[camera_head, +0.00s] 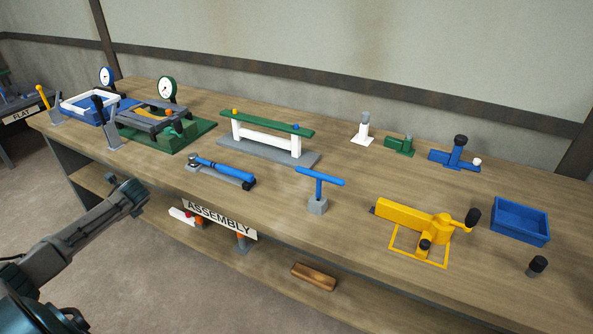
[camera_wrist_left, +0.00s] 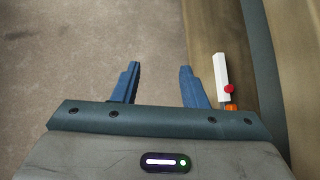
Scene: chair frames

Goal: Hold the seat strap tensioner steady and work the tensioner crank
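The yellow device with a crank arm and black knobs, which looks like the strap tensioner (camera_head: 405,216), lies at the right front of the bench, on a yellow outlined square (camera_head: 432,262). One black-knobbed arm sticks up at its right end, and another black knob is at its front. My left gripper (camera_head: 128,196) is in front of the bench at the left, far from the tensioner. In the left wrist view my left gripper (camera_wrist_left: 159,70) has its two blue fingers apart with nothing between them. My right gripper is not in view.
The bench holds a green-topped frame (camera_head: 262,123), a blue-handled tool (camera_head: 222,171), a blue T-handle (camera_head: 318,182), a blue tray (camera_head: 520,220) and a black knob (camera_head: 537,264). A brown block (camera_head: 314,277) lies on the lower shelf. A white part (camera_wrist_left: 221,77) shows beside my left gripper.

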